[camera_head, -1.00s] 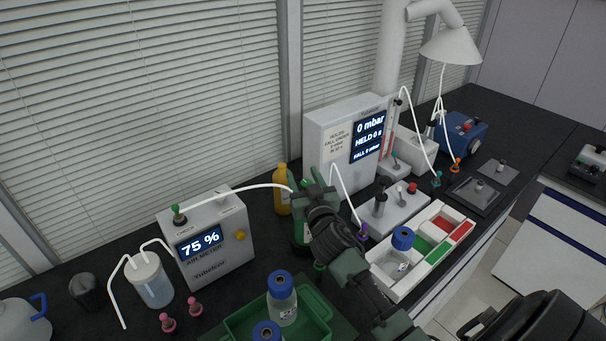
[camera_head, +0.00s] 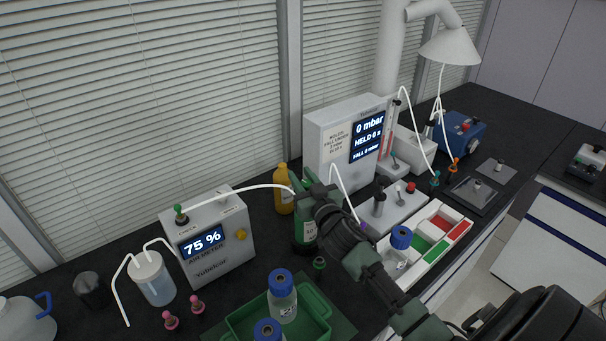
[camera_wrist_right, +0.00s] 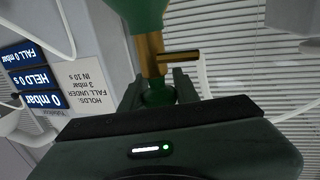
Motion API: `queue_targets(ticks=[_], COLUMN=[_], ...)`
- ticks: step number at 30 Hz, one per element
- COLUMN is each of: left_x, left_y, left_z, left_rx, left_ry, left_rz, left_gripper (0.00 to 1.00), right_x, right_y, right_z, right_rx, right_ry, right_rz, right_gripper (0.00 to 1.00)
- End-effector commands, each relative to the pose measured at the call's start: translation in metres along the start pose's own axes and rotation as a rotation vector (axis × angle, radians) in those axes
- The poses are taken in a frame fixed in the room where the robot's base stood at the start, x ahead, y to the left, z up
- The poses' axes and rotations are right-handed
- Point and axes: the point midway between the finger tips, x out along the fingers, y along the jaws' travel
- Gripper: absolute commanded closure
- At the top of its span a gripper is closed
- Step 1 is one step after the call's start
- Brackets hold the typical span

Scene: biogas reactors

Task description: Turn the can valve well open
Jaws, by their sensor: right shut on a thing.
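The green gas can (camera_head: 305,232) stands behind my right gripper in the head view, its upper part partly covered. In the right wrist view the can's green body (camera_wrist_right: 147,14) is at the top, with a brass valve stem (camera_wrist_right: 150,52) and a brass side outlet (camera_wrist_right: 180,57). My right gripper (camera_wrist_right: 158,90) is shut on the green valve knob (camera_wrist_right: 157,97) at the end of the stem. In the head view my right gripper (camera_head: 317,192) hides the valve. My left gripper is not in view.
An air meter (camera_head: 208,240) reading 75 % stands left of the can, with a white tube running towards the can's top. A yellow bottle (camera_head: 284,203) is close behind. A pressure unit (camera_head: 340,140) reads 0 mbar. A green tray (camera_head: 318,312) with bottles sits in front.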

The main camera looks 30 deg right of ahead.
Motion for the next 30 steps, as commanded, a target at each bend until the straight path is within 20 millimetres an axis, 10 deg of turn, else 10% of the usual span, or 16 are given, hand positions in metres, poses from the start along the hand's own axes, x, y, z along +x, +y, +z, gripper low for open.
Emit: queue_targets(ticks=[14, 30], left_x=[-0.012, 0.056], left_y=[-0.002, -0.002], left_z=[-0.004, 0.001], left_rx=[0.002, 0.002], left_ry=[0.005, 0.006], left_rz=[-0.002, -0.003], left_gripper=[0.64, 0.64], right_x=[-0.002, -0.01], right_y=[-0.009, -0.021], right_z=[0.001, 0.006], right_rx=[-0.011, -0.007], right_ry=[-0.003, 0.003], right_rz=[-0.434, -0.941], right_gripper=[1.0, 1.0])
